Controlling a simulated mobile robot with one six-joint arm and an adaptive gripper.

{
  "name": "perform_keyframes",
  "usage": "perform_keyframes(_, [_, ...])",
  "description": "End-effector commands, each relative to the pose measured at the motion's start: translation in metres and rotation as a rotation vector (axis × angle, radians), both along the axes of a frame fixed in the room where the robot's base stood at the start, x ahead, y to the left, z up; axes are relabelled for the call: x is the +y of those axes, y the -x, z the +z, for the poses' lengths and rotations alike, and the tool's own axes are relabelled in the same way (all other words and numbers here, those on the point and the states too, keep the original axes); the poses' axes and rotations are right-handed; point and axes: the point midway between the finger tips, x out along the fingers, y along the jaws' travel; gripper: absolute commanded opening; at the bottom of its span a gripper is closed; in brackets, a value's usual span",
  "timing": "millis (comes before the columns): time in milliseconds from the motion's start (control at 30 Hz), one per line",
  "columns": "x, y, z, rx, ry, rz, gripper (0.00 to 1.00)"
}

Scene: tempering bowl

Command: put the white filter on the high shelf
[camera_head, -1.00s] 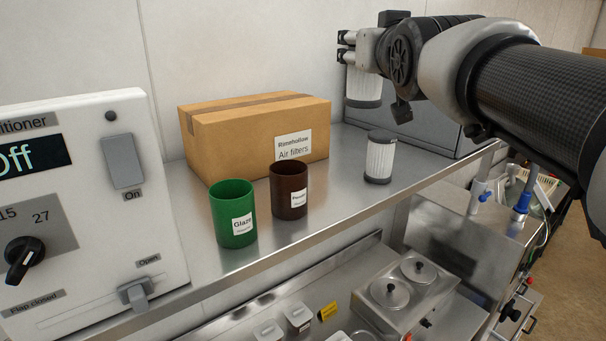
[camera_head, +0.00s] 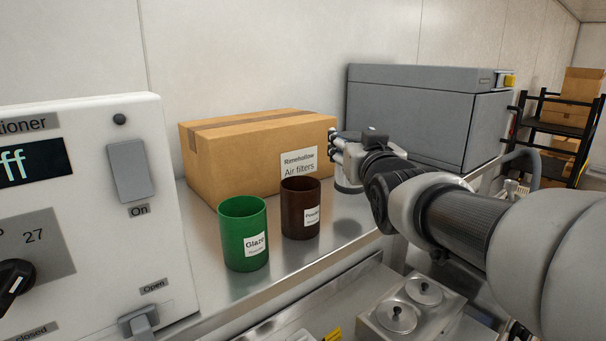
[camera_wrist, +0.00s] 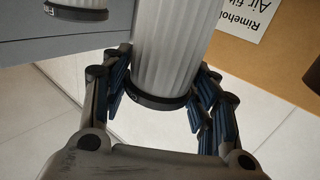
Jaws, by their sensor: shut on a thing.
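My gripper (camera_head: 338,145) is shut on a white pleated filter (camera_head: 347,174), in front of the right end of the cardboard box. In the wrist view the held filter (camera_wrist: 165,50) runs up from between the fingers (camera_wrist: 162,105), with a dark band at its near end. In the head view my gripper covers its top; whether its base touches the shelf I cannot tell. A second white filter (camera_wrist: 80,4) shows partly at the wrist view's upper left; my arm seems to hide it in the head view. The steel shelf (camera_head: 285,262) runs along the wall.
The cardboard box (camera_head: 235,160), labelled Air filters, is behind. A green Glaze cup (camera_head: 243,235) and a brown cup (camera_head: 299,210) stand left of my gripper. A large grey case (camera_head: 430,110) is to the right. A white control unit (camera_head: 85,215) fills the left.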

Motion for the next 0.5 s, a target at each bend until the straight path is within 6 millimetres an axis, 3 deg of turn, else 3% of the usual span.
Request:
perform_keyframes(167, [-0.001, 0.001, -0.011, -0.004, 0.0, 0.0, 0.25])
perform_keyframes(367, [-0.002, 0.005, -0.043, -0.002, 0.001, 0.001, 0.25])
perform_keyframes(500, [-0.002, 0.005, -0.045, -0.004, 0.001, 0.001, 0.25])
